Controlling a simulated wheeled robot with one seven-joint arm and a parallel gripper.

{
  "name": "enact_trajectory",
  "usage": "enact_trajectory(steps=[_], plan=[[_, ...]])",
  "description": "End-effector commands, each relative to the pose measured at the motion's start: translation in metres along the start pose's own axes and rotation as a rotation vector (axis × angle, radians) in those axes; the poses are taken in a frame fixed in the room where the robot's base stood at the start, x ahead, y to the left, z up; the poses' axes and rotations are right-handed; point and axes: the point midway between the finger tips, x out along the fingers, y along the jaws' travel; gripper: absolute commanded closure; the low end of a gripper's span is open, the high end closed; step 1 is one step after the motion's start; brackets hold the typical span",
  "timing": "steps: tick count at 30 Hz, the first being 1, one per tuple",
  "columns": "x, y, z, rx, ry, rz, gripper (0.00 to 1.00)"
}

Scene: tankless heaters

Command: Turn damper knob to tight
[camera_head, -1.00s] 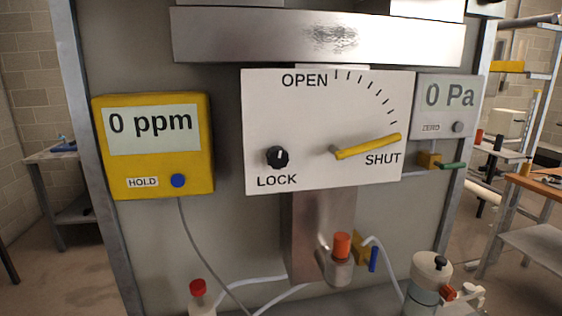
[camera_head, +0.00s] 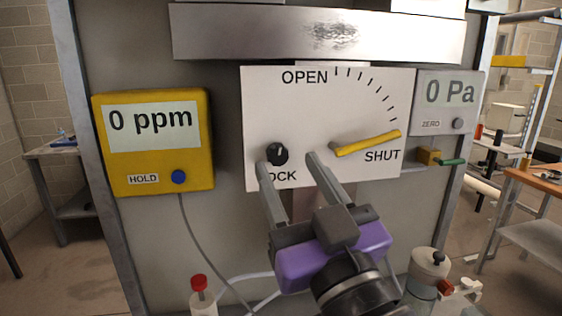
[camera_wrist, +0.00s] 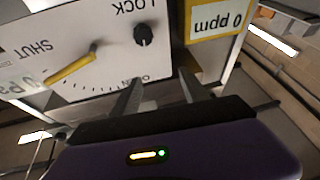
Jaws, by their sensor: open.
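The black damper lock knob (camera_head: 277,154) sits at the lower left of the white damper plate (camera_head: 330,100), with a white mark on its face. The word LOCK under it is partly hidden by a finger. The yellow damper lever (camera_head: 367,143) points right and slightly up, at SHUT. My gripper (camera_head: 287,160) is open and empty. In the head view its left fingertip overlaps the knob's lower left, and its right fingertip lies between knob and lever. In the wrist view the knob (camera_wrist: 143,35) is upside down, beyond the fingers (camera_wrist: 160,92); I cannot tell contact.
A yellow ppm meter (camera_head: 155,145) reads 0 ppm on the left. A grey 0 Pa gauge (camera_head: 450,105) hangs on the right. A red-capped bottle (camera_head: 202,300) and a jar (camera_head: 428,270) stand below. A metal duct (camera_head: 320,35) crosses above the plate.

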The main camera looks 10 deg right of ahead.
Motion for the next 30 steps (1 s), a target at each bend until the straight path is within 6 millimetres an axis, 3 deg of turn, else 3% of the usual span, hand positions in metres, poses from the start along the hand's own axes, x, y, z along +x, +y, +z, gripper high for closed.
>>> enact_trajectory(steps=[1,3,7,15,20,30], plan=[[0.009,-0.001,-0.016,-0.007,0.002,0.003,0.47],[0.018,-0.001,-0.028,-0.015,-0.021,0.009,0.47],[0.029,0.001,-0.037,-0.026,-0.096,0.029,0.47],[0.018,0.009,0.011,-0.024,-0.336,0.072,0.47],[0.016,0.011,0.025,-0.020,-0.394,0.081,0.47],[0.058,0.015,0.043,-0.019,-0.397,0.082,0.47]])
